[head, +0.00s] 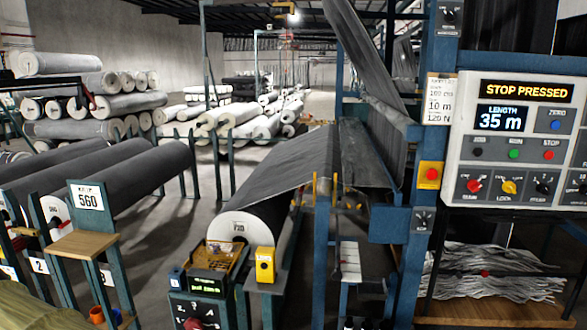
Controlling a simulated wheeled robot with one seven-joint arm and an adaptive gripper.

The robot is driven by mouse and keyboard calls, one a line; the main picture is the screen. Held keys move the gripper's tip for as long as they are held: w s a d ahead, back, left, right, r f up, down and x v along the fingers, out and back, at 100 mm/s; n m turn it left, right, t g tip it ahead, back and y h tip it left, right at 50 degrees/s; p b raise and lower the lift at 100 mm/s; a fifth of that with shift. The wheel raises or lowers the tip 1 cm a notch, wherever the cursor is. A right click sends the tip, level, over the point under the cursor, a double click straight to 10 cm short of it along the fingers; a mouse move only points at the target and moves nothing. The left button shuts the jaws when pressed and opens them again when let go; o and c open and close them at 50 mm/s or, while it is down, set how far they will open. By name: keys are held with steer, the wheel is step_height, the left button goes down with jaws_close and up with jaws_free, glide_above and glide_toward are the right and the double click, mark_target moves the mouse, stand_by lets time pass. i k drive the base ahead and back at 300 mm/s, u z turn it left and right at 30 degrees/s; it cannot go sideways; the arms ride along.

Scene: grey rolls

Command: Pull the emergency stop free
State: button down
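A red mushroom button on a yellow box (431,174), which looks like the emergency stop, is fixed to the blue post right of centre. From this distance I cannot tell if the button is in or out. The control panel (463,142) to its right shows "STOP PRESSED" on its upper display (527,91) and "LENGTH 35 m" on the display below. A red knob (474,186) sits on the panel's lower row, beside a yellow and a black knob. My gripper is not in view.
Blue machine posts (437,120) and a rotary switch box (423,220) stand close to the yellow box. A large grey roll (250,215) feeds sheet upward at centre. A shelf with crumpled strips (490,270) lies below the panel. A wooden-topped stand (83,243) is at left.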

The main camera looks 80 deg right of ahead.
mark_target(432, 174)
steer(key=z, duration=3.4)
steer(key=k, duration=0.35)
steer(key=u, duration=0.35)
steer(key=i, duration=0.95)
steer(key=z, duration=0.35)
